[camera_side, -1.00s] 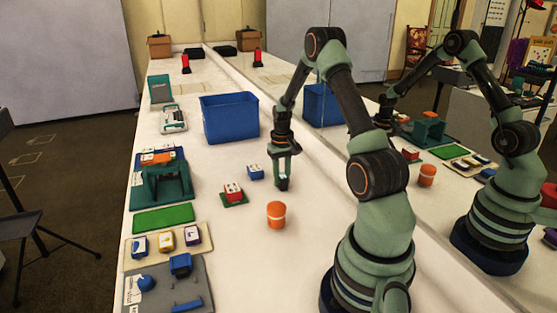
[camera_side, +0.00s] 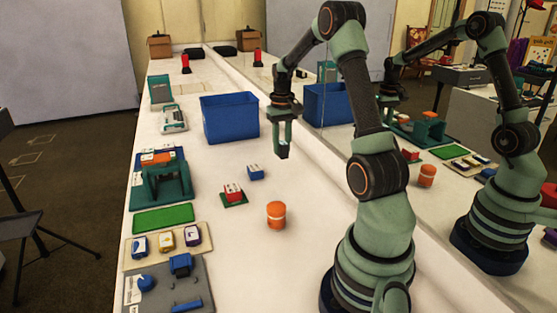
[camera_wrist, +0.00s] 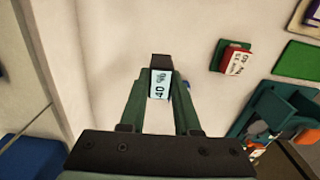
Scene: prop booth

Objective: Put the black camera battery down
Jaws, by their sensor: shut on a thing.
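My gripper (camera_side: 283,146) is shut on the black camera battery (camera_side: 284,153) and holds it in the air above the white table, to the right of the blue block. In the wrist view my gripper (camera_wrist: 160,92) has the battery (camera_wrist: 160,83) between its fingertips. The battery's pale label with dark print faces the camera, and a dark end shows beyond it. The fingers hide part of its sides.
Below are a blue block (camera_side: 255,172), a red-and-white block (camera_side: 233,192) on a green pad and an orange tub (camera_side: 276,214). A blue bin (camera_side: 230,121) stands behind. Green mat (camera_side: 163,218) and teal stand (camera_side: 165,183) lie left. A mirror wall borders the right.

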